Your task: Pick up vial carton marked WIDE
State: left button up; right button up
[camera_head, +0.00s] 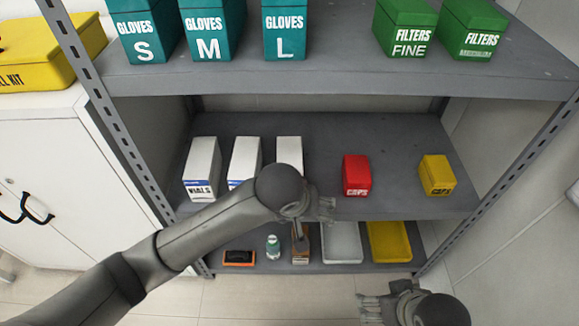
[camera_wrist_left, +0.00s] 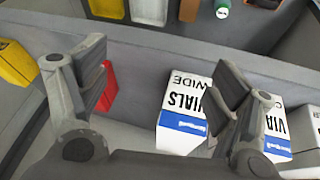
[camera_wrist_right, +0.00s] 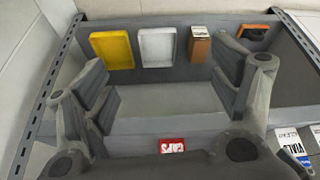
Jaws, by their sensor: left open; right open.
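My left gripper (camera_head: 318,208) is open in front of the middle shelf. In the left wrist view its fingers (camera_wrist_left: 165,85) are spread, one overlapping the carton's right side; contact cannot be told. My right gripper (camera_head: 376,306) is open and empty, low in front of the shelves; its fingers (camera_wrist_right: 165,85) show in the right wrist view.
Two other white vial cartons (camera_head: 202,168) (camera_head: 244,160) stand left of it. A red caps box (camera_head: 356,175) and a yellow caps box (camera_head: 437,175) stand right. Glove boxes (camera_head: 213,30) are above. Trays (camera_head: 342,242), a bottle (camera_head: 273,247) and an orange carton (camera_head: 300,255) are below.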

aim_at(289, 157)
pick_arm(q)
jog(key=w+a+y, duration=0.1)
jog(key=w, duration=0.3)
jog(key=w+a+r+n+b, duration=0.1)
jog(key=w, duration=0.4)
jog(key=w+a+y+b, duration=0.1)
jog(key=w, duration=0.3)
jog(key=shift+w+a+r+n+y, duration=0.2)
jog(key=shift+w+n+y, duration=0.1)
jog(key=shift+w, duration=0.1)
jog(key=shift+w+b, duration=0.4)
jog(key=shift+w, duration=0.4)
jog(key=b+x, duration=0.1)
jog(key=x, duration=0.3)
jog(key=shift+w+f+b, duration=0.2)
jog(key=shift+f+b, duration=0.1)
jog(key=shift+b, duration=0.1)
jog(key=shift+f, duration=0.1)
pick_arm(e)
jog(key=w+a+r+t+y, duration=0.1)
jog(key=w+a+r+t, duration=0.2)
jog(key=w+r+t, duration=0.2)
jog(key=w+a+r+t+y, duration=0.2)
jog(key=w+r+t, duration=0.4)
jog(key=w+r, duration=0.2)
jog(key=shift+w+a+n, duration=0.3)
jog(key=shift+w+a, duration=0.1)
jog(key=shift+w, duration=0.5)
